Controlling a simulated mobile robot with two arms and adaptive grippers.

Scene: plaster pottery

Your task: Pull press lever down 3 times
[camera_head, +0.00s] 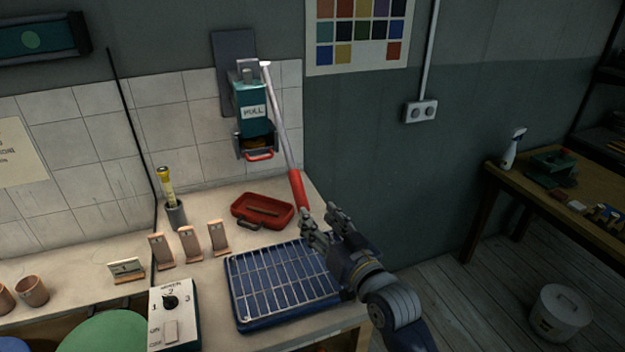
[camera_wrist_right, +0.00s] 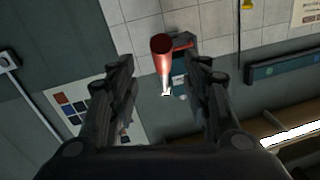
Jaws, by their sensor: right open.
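The press (camera_head: 252,108) is a teal box marked PULL, fixed to the wall on a grey plate. Its lever (camera_head: 282,123) is a long pale rod with a red grip (camera_head: 298,190), hanging down and slanting to the right. My right gripper (camera_head: 322,215) is at the lower end of the red grip, with its fingers apart. In the right wrist view the red grip (camera_wrist_right: 162,55) shows end-on between the two open fingers (camera_wrist_right: 160,85). I cannot tell whether they touch it. My left gripper is not in view.
A blue tray with a metal grid (camera_head: 285,318) lies on the bench below my right gripper. A red tray (camera_head: 262,222), several upright tiles (camera_head: 190,243) and a control box with a dial (camera_head: 186,325) stand nearby. A wooden table (camera_head: 560,205) is at the right.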

